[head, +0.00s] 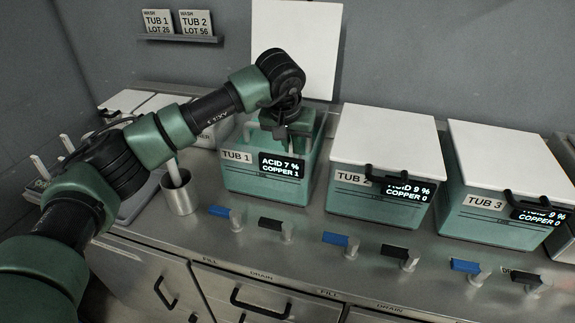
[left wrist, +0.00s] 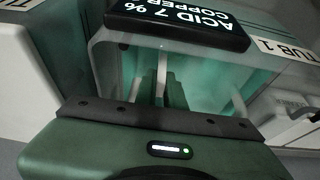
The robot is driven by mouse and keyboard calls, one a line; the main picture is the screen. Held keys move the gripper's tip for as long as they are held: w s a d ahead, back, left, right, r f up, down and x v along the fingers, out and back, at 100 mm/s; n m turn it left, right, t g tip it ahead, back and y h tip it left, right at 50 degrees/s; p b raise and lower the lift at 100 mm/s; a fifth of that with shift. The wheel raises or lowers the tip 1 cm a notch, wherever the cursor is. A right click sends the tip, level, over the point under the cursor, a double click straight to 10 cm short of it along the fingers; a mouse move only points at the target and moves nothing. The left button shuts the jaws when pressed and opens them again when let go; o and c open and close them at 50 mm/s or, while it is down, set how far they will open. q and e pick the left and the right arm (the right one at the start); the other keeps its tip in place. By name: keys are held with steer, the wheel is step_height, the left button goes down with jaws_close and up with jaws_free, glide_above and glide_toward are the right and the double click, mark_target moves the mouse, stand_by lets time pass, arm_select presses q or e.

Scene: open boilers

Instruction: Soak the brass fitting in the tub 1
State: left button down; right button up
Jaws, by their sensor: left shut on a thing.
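Tub 1 (head: 266,182) is a green-tinted clear tub with its white lid (head: 296,45) standing up behind it. Its display (head: 281,167) reads acid 7 %, copper 1. My left gripper (head: 282,132) points down into its open top. In the left wrist view the green fingers (left wrist: 165,92) are shut on a thin pale handle (left wrist: 162,68), inside the tub's walls. What hangs below the handle is hidden, and I cannot make out the brass fitting in either view. My right gripper is not in view.
Tub 2 (head: 385,135) and tub 3 (head: 510,160) stand to the right with white lids shut. Blue (head: 220,211) and black (head: 270,223) valve handles line the counter's front. A metal cup (head: 180,195) stands left of tub 1. Two cards (head: 157,22) stand on a wall shelf.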

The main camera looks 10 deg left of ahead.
arm_select(q)
step_height(320, 180, up, 16)
steer(key=p, duration=0.9)
steer(key=shift+f+p, duration=0.25)
steer(key=shift+p, duration=0.05)
steer(key=shift+f, duration=0.1)
stand_by(1.4)
